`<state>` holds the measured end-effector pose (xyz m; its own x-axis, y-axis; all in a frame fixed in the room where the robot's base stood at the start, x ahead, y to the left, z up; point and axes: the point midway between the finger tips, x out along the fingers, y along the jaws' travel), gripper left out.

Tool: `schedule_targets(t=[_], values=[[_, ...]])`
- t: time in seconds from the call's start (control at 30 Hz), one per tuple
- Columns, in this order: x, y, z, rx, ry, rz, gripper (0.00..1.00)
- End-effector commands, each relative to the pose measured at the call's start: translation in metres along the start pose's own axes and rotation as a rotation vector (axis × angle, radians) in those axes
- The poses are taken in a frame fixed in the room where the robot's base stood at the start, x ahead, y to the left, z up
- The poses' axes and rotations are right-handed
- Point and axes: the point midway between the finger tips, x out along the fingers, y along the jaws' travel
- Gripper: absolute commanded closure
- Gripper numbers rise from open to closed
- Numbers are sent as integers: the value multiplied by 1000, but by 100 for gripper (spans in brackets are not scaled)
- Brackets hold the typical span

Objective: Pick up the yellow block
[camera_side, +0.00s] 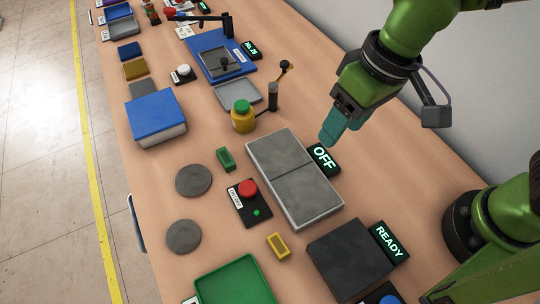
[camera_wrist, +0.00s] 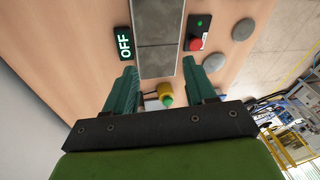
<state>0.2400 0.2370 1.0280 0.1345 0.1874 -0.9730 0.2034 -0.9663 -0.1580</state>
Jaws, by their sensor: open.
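The small yellow block (camera_side: 278,245) lies on the wooden table in the side view, below the grey two-part plate (camera_side: 295,177) and left of the dark READY plate. It looks rectangular with a recessed top. I cannot see it in the wrist view. My gripper (camera_side: 331,134) is in the air above the table near the OFF display, well up and to the right of the yellow block. In the wrist view my gripper (camera_wrist: 160,70) has its two teal fingers spread apart with nothing held between them.
A red button box (camera_side: 248,202), green block (camera_side: 226,159), green tray (camera_side: 235,283) and dark plate (camera_side: 350,258) stand around the yellow block. A yellow jar with green lid (camera_side: 243,117) and thin post (camera_side: 272,97) stand farther back. Bare table surrounds the yellow block.

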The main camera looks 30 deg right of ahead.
Motion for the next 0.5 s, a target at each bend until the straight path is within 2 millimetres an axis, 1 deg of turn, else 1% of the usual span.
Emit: schedule_targets(t=[0.03, 0.07, 0.1, 0.2, 0.23, 0.3, 0.33, 0.43, 0.5], values=[[14, -32, 7, -47, -57, 18, 45], [21, -48, 11, -61, -82, 31, 45], [30, -68, 17, -77, -113, 49, 45], [46, -110, 33, -83, -164, 92, 45], [50, -120, 37, -76, -174, 105, 45], [55, -139, 42, -41, -184, 131, 45], [55, -145, 41, -14, -183, 141, 45], [45, -147, 32, 85, -157, 157, 45], [47, -144, 34, 120, -159, 172, 45]])
